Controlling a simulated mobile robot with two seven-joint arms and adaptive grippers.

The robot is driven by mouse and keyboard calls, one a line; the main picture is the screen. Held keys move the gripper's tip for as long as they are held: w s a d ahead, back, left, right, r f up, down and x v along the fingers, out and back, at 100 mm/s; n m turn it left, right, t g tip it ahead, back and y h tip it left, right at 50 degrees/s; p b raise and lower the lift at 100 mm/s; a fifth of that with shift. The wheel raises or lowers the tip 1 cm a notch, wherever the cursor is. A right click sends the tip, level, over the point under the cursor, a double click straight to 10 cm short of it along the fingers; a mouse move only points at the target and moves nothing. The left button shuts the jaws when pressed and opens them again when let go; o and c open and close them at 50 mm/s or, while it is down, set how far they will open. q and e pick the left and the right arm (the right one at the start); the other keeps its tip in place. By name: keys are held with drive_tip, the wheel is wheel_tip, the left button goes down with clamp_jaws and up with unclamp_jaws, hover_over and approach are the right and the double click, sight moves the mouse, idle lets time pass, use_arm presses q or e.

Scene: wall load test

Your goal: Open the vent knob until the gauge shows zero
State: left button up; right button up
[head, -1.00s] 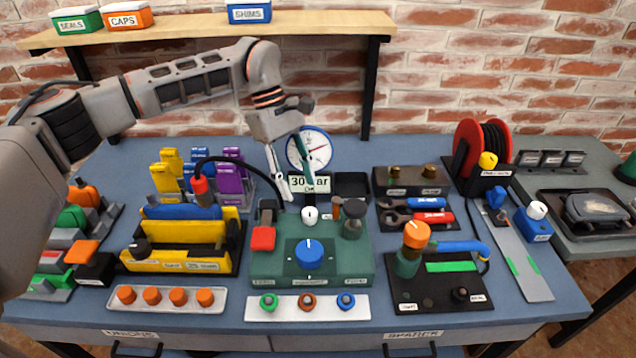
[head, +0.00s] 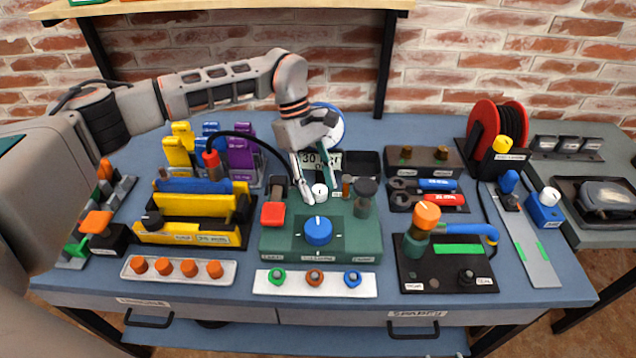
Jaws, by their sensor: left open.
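A small white knob (head: 319,192), which looks like the vent knob, stands at the back of the green block (head: 275,240). A large blue knob (head: 318,231) sits in front of it. My left gripper (head: 321,187) is open, pointing down, with one fingertip on each side of the white knob. I cannot tell if the fingers touch it. The round gauge (head: 338,122) behind is mostly hidden by the gripper, so its needle cannot be read. The sign below it (head: 335,160) is partly covered and shows "30". My right gripper is out of view.
On the green block, a red block (head: 272,214) stands left of the white knob and a dark grey knob (head: 366,190) right of it. A black cable arches left of the gripper. An orange-topped valve (head: 426,216) stands further right.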

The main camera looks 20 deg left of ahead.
use_arm(q)
drive_tip(key=c, duration=1.1)
